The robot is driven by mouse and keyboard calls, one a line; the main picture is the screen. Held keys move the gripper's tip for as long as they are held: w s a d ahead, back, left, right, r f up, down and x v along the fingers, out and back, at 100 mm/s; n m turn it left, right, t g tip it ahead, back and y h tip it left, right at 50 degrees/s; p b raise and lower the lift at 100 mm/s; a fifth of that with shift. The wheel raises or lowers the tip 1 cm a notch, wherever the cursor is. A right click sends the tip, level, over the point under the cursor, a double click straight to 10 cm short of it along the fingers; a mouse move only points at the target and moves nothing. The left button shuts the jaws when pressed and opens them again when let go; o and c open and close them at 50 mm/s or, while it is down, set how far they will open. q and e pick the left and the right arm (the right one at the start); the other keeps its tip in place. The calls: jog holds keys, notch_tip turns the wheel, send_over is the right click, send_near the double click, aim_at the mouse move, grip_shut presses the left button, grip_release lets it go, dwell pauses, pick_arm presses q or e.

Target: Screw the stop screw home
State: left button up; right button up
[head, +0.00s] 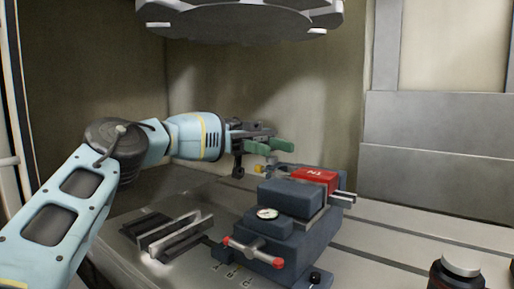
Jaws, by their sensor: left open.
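My left gripper (272,146) reaches in from the left and is open, its green fingers apart above the back left of a dark blue vise (285,235). A small yellow piece (258,168) shows just below the fingers, behind the vise; it may be the stop screw, but it is too small to be sure. No grip on it can be seen. A red block (315,177) with pale marking sits in the vise jaws over pale metal bars. My right gripper is not in view.
A red-ended handle (252,250) and a round dial (267,212) are at the vise's front. Dark and pale metal bars (175,235) lie to its left. A black piece with a silver top (461,265) stands front right.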

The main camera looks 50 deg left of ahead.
pick_arm(q)
jog(key=shift+r, duration=0.9)
jog(key=shift+s+d+r, duration=0.1)
jog(key=shift+s+d, duration=0.05)
jog(key=shift+s, duration=0.05)
jog(key=s+d+r+p, duration=0.1)
jog(key=s+d+p, duration=0.2)
jog(key=s+d, duration=0.7)
jog(key=shift+s+p, duration=0.35)
jog(key=shift+s, duration=0.65)
jog(key=shift+o, duration=0.2)
jog(key=shift+r, duration=0.1)
